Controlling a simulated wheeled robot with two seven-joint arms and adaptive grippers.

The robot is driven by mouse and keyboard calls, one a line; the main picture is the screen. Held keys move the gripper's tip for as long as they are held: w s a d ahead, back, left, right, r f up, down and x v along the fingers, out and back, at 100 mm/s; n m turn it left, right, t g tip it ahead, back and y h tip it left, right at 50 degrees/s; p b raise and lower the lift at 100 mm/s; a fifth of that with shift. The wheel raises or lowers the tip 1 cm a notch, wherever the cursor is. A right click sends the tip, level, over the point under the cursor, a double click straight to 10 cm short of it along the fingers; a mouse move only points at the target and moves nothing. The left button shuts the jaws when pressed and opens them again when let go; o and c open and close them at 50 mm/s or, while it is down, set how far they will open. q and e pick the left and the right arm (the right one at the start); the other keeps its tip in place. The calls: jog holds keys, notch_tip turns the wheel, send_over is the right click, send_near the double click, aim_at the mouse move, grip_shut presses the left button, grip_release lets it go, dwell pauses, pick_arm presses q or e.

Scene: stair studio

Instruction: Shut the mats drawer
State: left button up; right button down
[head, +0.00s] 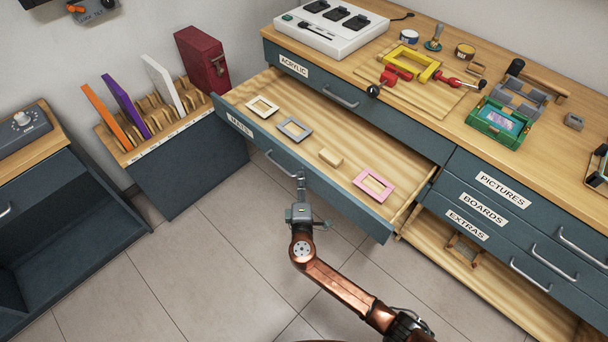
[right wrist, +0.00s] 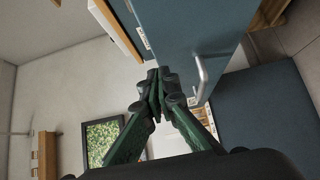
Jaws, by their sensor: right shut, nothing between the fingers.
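The mats drawer (head: 335,190) stands pulled far out of the counter in the head view, its label (head: 240,125) at the left of its blue-grey front. Inside lie a cream frame (head: 262,107), a grey frame (head: 294,129), a pink frame (head: 373,184) and a small wooden block (head: 330,157). My right gripper (head: 300,176) is shut and empty at the drawer front, by the right end of its handle (head: 279,164). In the right wrist view the shut fingertips (right wrist: 159,73) are close to the front (right wrist: 190,40), beside the handle (right wrist: 203,80); contact is unclear. My left gripper is out of view.
The acrylic drawer (head: 380,122) above and the pictures drawer (head: 500,200) at right are shut. A pale wooden surface (head: 500,285) juts out low at the right. A rack with coloured boards (head: 165,135) stands at left. Tiled floor (head: 205,265) in front is clear.

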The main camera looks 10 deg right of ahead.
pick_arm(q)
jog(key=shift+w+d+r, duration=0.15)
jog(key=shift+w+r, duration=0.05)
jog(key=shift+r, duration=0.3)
pick_arm(e)
jog(key=shift+w+d+r, duration=0.1)
jog(key=shift+w+d, duration=0.45)
jog(key=shift+d, duration=0.1)
